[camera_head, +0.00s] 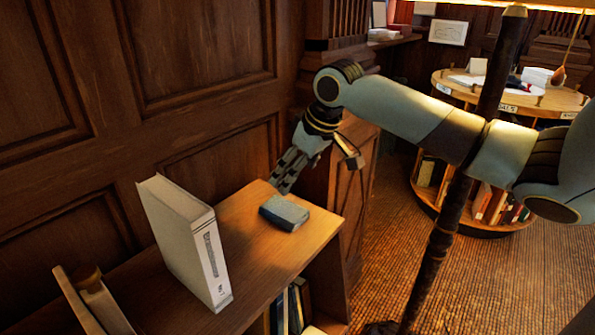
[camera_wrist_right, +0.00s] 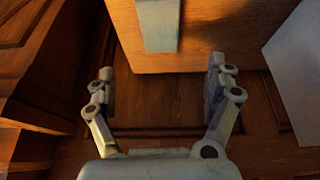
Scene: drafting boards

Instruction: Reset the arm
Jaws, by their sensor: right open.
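My right arm reaches in from the right in the head view. Its gripper (camera_head: 286,172) hangs over the back of a wooden shelf top, just above and behind a small grey-blue box (camera_head: 284,212). In the right wrist view the gripper (camera_wrist_right: 160,88) has its two fingers wide apart with nothing between them. The grey-blue box (camera_wrist_right: 158,24) lies on the wood beyond the fingertips, apart from them. My left gripper is in neither view.
A tall white box (camera_head: 188,240) stands on the shelf top (camera_head: 250,262), left of the small box. Panelled walls rise behind. A round table (camera_head: 535,97) with books below is at the back right.

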